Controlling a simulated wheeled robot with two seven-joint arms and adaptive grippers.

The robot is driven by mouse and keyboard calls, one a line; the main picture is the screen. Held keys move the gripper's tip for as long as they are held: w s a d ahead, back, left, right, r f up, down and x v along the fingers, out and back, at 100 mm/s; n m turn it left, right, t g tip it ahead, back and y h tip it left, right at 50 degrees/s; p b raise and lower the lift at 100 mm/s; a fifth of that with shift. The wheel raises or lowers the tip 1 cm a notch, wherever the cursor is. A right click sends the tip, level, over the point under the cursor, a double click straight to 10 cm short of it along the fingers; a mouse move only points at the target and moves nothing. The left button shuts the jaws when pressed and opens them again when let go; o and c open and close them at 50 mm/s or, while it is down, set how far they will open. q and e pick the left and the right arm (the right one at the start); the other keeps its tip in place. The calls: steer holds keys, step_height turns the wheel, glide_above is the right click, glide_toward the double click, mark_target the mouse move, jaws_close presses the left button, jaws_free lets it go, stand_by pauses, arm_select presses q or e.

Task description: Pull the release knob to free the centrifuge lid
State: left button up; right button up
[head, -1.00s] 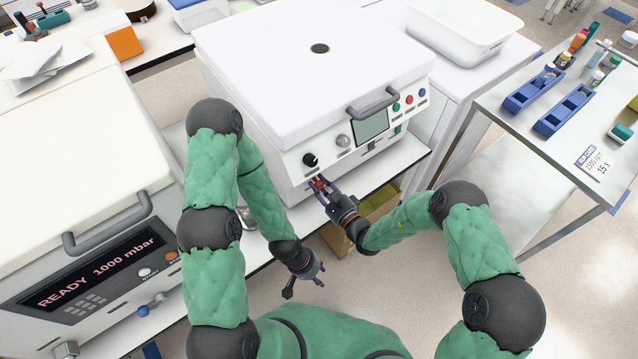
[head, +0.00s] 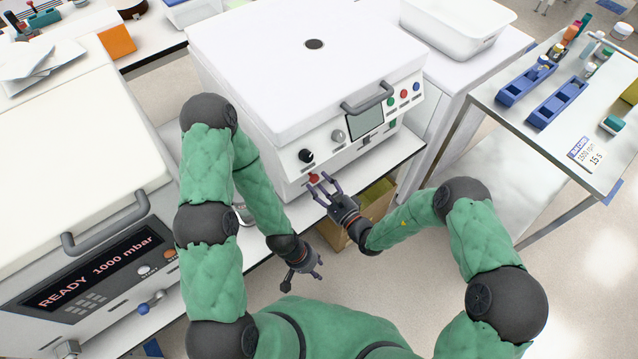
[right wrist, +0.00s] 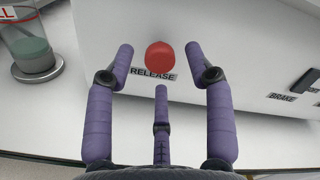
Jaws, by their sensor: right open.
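The centrifuge (head: 300,75) is the white box with a flat lid and a grey handle (head: 370,101); the lid looks closed. Its red release knob (head: 313,177) is low on the front panel. In the right wrist view the knob (right wrist: 160,57) sits above the RELEASE label (right wrist: 153,74), between and beyond the fingertips. My right gripper (head: 326,186) is open and empty just in front of the knob, apparently not touching it. Its fingers (right wrist: 160,68) show spread in the wrist view. My left gripper (head: 302,284) hangs low, clear of the bench edge, with its fingers spread and empty.
A black knob (head: 306,156), a silver knob (head: 338,136) and a screen (head: 365,120) are on the same panel. A BRAKE label (right wrist: 282,97) is to the right. A cardboard box (head: 378,205) stands below the bench. A clear container (right wrist: 33,55) stands left of the panel.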

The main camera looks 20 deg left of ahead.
steer(key=v, duration=1)
steer(key=shift+s+d, duration=0.3)
